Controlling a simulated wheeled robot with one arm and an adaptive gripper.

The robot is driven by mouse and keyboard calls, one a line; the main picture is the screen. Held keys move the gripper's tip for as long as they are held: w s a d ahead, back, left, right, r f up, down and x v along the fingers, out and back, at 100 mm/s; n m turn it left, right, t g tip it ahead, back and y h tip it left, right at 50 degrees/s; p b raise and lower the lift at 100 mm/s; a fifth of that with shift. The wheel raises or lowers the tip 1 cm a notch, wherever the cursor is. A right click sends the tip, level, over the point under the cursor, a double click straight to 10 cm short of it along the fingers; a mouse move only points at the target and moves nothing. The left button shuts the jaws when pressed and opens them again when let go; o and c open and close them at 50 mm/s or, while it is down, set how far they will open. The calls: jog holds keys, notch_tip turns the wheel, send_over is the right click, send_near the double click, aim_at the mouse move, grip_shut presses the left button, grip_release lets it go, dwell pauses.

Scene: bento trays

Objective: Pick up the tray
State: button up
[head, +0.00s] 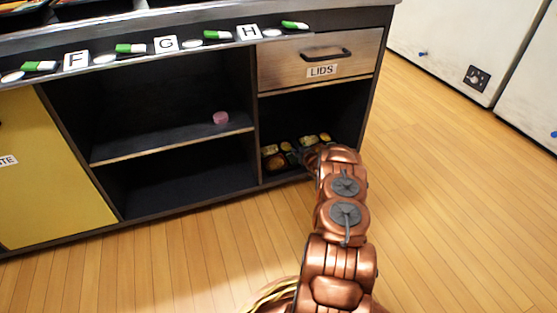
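A dark bento tray (291,147) with yellow, orange and green food sits low in the open compartment under the drawer. Its right part is hidden behind my arm, and I cannot tell whether it is one tray or more than one. My copper-coloured arm reaches forward from the bottom of the view into this compartment. My gripper (309,157) is at the tray's right side, mostly hidden by my wrist. I cannot see whether its fingers touch the tray or how far apart they are.
A drawer (320,68) labelled LIDS is shut above the compartment. A shelf (170,138) at left holds a small pink object (221,117). The counter edge (170,50) carries F, G and H labels and green-and-white items. Wooden floor (450,200) is clear at right.

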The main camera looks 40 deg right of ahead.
grip_shut()
jog(key=shift+r, duration=0.1)
dwell(0.4)
notch_tip(320, 180, up, 10)
jog(key=p, duration=0.4)
